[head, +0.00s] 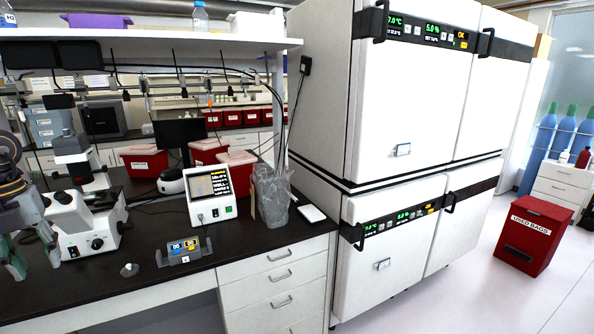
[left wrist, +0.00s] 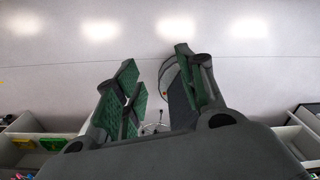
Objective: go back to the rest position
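My left gripper (head: 36,262) hangs at the left edge of the head view, in front of the bench and the white microscope (head: 82,226). Its two fingers point down and stand apart. In the left wrist view the same gripper (left wrist: 158,92) shows green-padded fingers with a clear gap and nothing held between them. My right gripper is in neither view.
The dark bench top (head: 140,285) holds a white display device (head: 212,197), a small blue-and-yellow display unit (head: 184,251) and a clear bag-lined container (head: 270,195). Tall white incubators (head: 410,100) stand to the right. A red used-bags bin (head: 535,233) stands on open floor.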

